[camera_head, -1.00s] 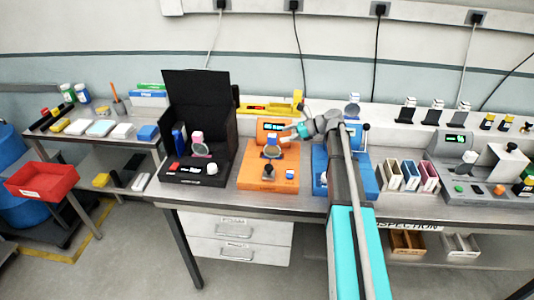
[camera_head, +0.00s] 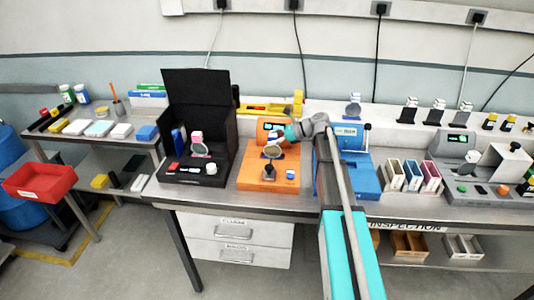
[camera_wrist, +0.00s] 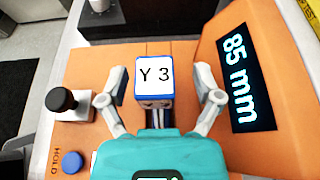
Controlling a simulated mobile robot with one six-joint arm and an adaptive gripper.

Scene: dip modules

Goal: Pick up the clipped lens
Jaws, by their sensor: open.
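The clipped lens is a round grey disc (camera_head: 271,153) under a blue clip. It stands on the orange module (camera_head: 252,180) in the head view. In the wrist view the clip (camera_wrist: 154,77) shows a white top marked "Y 3"; the disc below is mostly hidden. My gripper (camera_wrist: 158,88) is open, with one finger on each side of the clip and visible gaps between. In the head view my gripper (camera_head: 280,139) is at the lens, its fingers too small to make out clearly.
The orange module has a display (camera_wrist: 237,78) reading "85 mm", a black knob (camera_wrist: 67,102) and a blue button (camera_wrist: 72,162). A black open box (camera_head: 222,150) with a pink-clipped lens (camera_head: 198,146) stands left. A blue module (camera_head: 362,180) stands right.

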